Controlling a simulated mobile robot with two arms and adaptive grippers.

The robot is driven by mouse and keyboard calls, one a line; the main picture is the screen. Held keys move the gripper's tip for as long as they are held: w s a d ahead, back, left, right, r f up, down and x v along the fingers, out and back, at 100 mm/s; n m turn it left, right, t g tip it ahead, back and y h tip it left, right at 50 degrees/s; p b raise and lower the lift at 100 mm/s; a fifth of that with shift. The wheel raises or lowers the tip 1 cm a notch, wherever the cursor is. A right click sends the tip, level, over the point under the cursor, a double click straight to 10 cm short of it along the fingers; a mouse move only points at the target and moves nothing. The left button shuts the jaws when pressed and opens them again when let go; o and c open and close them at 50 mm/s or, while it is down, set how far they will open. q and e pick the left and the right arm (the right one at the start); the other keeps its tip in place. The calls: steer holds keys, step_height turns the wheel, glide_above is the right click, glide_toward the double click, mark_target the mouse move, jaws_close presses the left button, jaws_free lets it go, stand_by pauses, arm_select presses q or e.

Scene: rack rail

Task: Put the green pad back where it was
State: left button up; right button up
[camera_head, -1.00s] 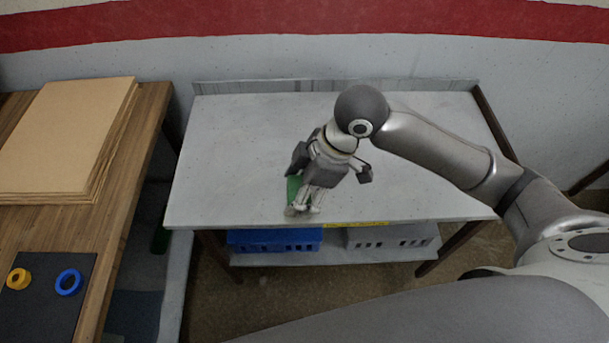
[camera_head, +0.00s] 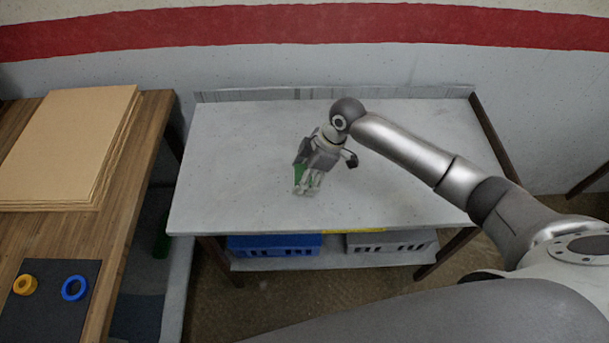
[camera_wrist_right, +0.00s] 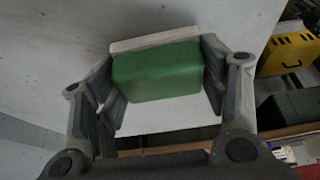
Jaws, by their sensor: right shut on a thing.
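The green pad (camera_head: 299,173) is between the fingers of my right gripper (camera_head: 308,189), mostly hidden by them in the head view. In the right wrist view the pad (camera_wrist_right: 158,74) is a green block with a pale strip along its far edge, with a finger at each side. My right gripper is shut on it, over the middle-front of the grey table (camera_head: 235,150). I cannot tell whether the pad touches the table top. My left gripper is not in view.
A blue crate (camera_head: 274,245) and a grey crate (camera_head: 390,242) sit on the shelf below. A wooden table at left holds brown boards (camera_head: 65,145), a yellow ring (camera_head: 25,285) and a blue ring (camera_head: 74,288). The grey table top is otherwise clear.

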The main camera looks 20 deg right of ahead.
steer(key=shift+f, duration=0.75)
steer(key=shift+f, duration=0.2)
steer(key=o, duration=1)
steer(key=shift+r, duration=0.1)
steer(key=b+v, duration=0.1)
steer(key=v, duration=1.1)
steer(key=shift+r, duration=0.15)
